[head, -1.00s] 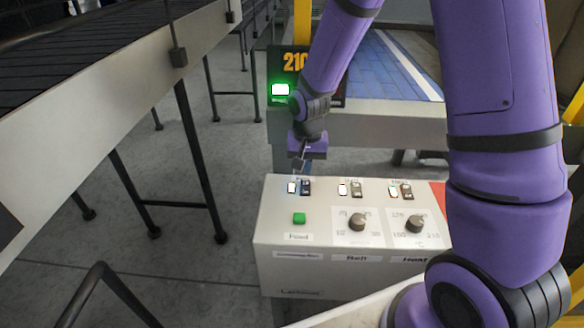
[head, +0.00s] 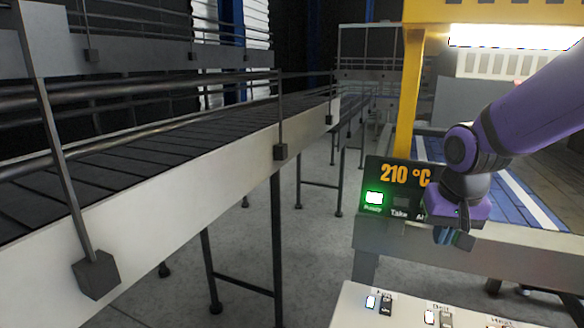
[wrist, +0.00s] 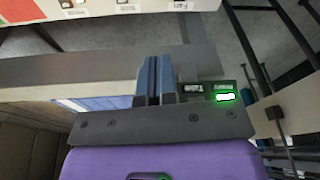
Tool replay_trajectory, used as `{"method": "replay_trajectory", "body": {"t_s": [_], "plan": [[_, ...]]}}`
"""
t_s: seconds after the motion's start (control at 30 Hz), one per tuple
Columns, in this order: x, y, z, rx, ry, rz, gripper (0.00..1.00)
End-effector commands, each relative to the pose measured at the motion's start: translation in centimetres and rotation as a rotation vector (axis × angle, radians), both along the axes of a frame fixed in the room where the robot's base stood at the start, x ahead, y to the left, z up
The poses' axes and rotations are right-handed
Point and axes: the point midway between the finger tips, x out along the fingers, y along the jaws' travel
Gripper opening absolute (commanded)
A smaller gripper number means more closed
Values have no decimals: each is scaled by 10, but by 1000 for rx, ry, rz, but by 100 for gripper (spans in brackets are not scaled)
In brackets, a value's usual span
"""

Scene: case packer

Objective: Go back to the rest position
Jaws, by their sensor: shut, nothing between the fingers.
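My gripper (head: 455,237) is at the right of the head view, raised above the white control box (head: 405,309) and in front of the display's right edge. Its blue fingers (wrist: 155,78) are shut together and empty in the wrist view. The control box shows only its top strip of switches in the head view; it also lies along the top edge of the wrist view (wrist: 150,7).
A black display (head: 398,176) reads 210 °C, with a green-lit lamp lit. A dark slatted conveyor (head: 150,165) with a pale side wall fills the left. A yellow-framed machine (head: 408,90) stands behind my arm. Grey floor is open between them.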

Motion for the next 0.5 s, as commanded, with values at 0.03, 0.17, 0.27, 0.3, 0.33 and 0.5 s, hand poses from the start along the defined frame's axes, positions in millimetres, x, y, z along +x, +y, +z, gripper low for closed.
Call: {"method": "replay_trajectory", "body": {"t_s": [0.03,0.17,0.27,0.3,0.33,0.5], "plan": [[-9,-3,11,-2,-18,9,0],[-31,-8,34,-8,-55,38,0],[-50,-12,50,-15,-83,63,0],[-58,-14,56,-17,-95,72,0],[-63,-15,60,-19,-103,80,0],[-97,-20,80,-27,-152,121,0]]}}
